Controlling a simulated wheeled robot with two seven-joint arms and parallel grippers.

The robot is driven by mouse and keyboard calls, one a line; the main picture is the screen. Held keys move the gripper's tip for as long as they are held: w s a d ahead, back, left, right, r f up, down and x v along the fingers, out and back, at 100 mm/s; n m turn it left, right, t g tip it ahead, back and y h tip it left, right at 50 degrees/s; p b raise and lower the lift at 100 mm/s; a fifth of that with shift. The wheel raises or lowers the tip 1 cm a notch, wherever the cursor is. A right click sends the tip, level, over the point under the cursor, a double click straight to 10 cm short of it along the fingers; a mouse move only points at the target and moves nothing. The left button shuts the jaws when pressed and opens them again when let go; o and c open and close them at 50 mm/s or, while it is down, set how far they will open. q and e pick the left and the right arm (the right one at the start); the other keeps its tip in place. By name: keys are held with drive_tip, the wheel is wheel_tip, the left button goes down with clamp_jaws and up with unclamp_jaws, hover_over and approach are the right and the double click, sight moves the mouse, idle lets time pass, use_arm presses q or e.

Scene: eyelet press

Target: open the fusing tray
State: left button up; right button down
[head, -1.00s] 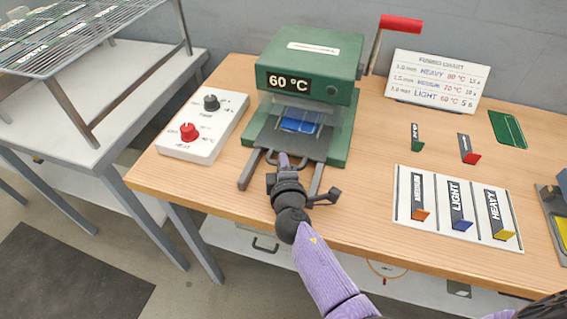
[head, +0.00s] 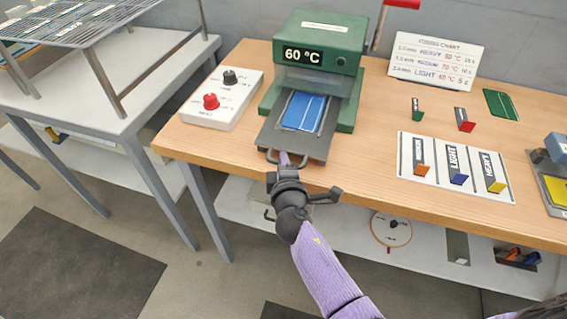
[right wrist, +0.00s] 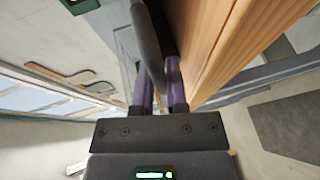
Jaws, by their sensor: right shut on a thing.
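The green fusing press (head: 318,45) stands at the back of the wooden table and its display reads 60 °C. Its dark fusing tray (head: 277,135) is slid out toward the front edge of the table, with a blue piece marked with white lines (head: 303,111) lying on it. My right gripper (head: 284,160) is shut on the tray's handle (head: 270,156) at the table's front edge. In the right wrist view the purple fingers (right wrist: 161,88) close around the dark handle bar (right wrist: 147,45). My left gripper is not in view.
A control box (head: 222,98) with a red and a black knob stands left of the press. A white card (head: 455,170) with labelled strips lies to the right, with a fusing chart (head: 433,60) behind it. A wire rack (head: 75,35) stands on the left table.

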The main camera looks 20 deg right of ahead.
drive_tip(key=c, duration=0.6)
unclamp_jaws()
drive_tip(key=shift+c, duration=0.2)
drive_tip(key=p+v, duration=0.1)
drive_tip(key=v, duration=0.9)
drive_tip(key=shift+w, duration=0.1)
drive_tip(key=s+f+m+g+y, duration=0.15)
drive_tip(key=s+f+g, duration=0.3)
drive_tip(key=f, duration=0.55)
drive_tip(key=s+f+m+g+y, duration=0.1)
drive_tip(key=s+f+m+g, duration=0.15)
drive_tip(key=s+f, duration=0.55)
drive_tip(key=s+d+f+m+g, duration=0.3)
drive_tip(key=s+f, duration=0.4)
drive_tip(key=s, duration=0.4)
drive_tip(key=s+d+f+m+g, duration=0.3)
drive_tip(key=s+f+m+g, duration=0.2)
drive_tip(key=s, duration=0.6)
wheel_tip(320, 180, down, 3)
drive_tip(key=shift+d+r, duration=0.25)
drive_tip(key=shift+d, duration=0.15)
